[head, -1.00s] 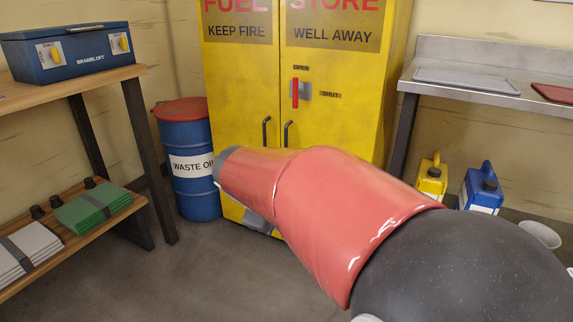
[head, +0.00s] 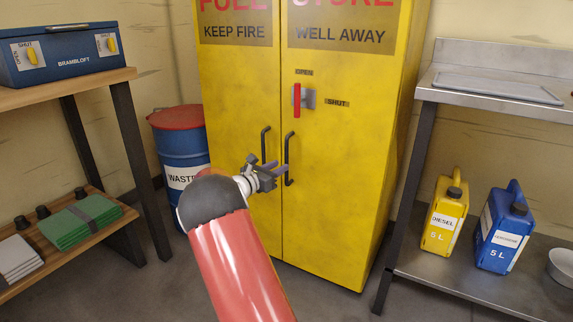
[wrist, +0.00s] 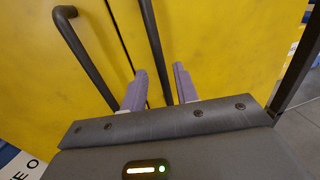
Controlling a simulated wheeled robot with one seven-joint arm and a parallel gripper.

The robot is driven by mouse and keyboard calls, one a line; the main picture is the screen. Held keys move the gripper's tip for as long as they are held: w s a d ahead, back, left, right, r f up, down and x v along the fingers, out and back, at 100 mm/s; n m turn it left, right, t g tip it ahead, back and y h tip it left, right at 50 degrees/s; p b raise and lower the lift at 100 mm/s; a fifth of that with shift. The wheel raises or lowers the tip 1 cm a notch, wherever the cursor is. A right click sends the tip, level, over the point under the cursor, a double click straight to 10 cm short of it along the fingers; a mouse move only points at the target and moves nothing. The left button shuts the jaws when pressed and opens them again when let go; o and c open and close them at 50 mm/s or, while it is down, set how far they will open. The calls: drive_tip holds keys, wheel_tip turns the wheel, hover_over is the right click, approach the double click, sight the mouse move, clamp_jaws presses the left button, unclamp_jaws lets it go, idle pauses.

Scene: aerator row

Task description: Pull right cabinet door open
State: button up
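The yellow cabinet's right door (head: 340,160) is closed, flush with the left door (head: 235,100). The right door's dark vertical bar handle (head: 287,160) is beside the centre seam; it also shows in the wrist view (wrist: 152,35). A red lever (head: 296,100) on the right door stands vertical below the "OPEN" label, with "SHUT" to its right. My gripper (head: 277,171) is at the handle's lower part. In the wrist view its fingers (wrist: 161,85) are apart, with the handle bar running between them in the picture. I cannot tell whether they touch it.
The left door's handle (head: 265,145) is close on the left. A blue waste drum (head: 180,150) and wooden shelf (head: 100,80) stand left. A metal bench (head: 480,95) stands right, with yellow (head: 443,222) and blue (head: 503,230) cans on its lower shelf. Floor before the right door looks clear.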

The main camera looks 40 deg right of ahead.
sight(286, 182)
drive_tip(key=d, duration=0.2)
drive_tip(key=w+d, duration=0.1)
drive_tip(key=d, duration=0.1)
drive_tip(key=shift+d, duration=0.4)
clamp_jaws()
